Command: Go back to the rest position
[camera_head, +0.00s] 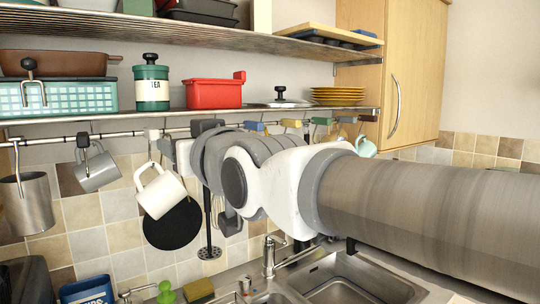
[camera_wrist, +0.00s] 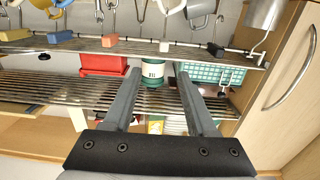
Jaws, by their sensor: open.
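My gripper (camera_wrist: 160,74) is open and empty in the wrist view, with its two fingers apart. The green tea canister shows between the fingers, beyond them. In the head view my arm hides most of the gripper. A white mug (camera_head: 162,192) hangs tilted from a hook on the rail, left of my arm. A grey mug (camera_head: 97,167) hangs further left. A mint-green mug (camera_head: 366,147) shows partly above my arm.
The wire shelf (camera_head: 120,117) above the rail carries the tea canister (camera_head: 151,85), a red box (camera_head: 213,93) and yellow plates (camera_head: 346,96). A wooden cabinet (camera_head: 400,60) stands at right. A sink (camera_head: 360,283) and tap (camera_head: 270,255) lie below my arm. A steel pot (camera_head: 28,205) hangs far left.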

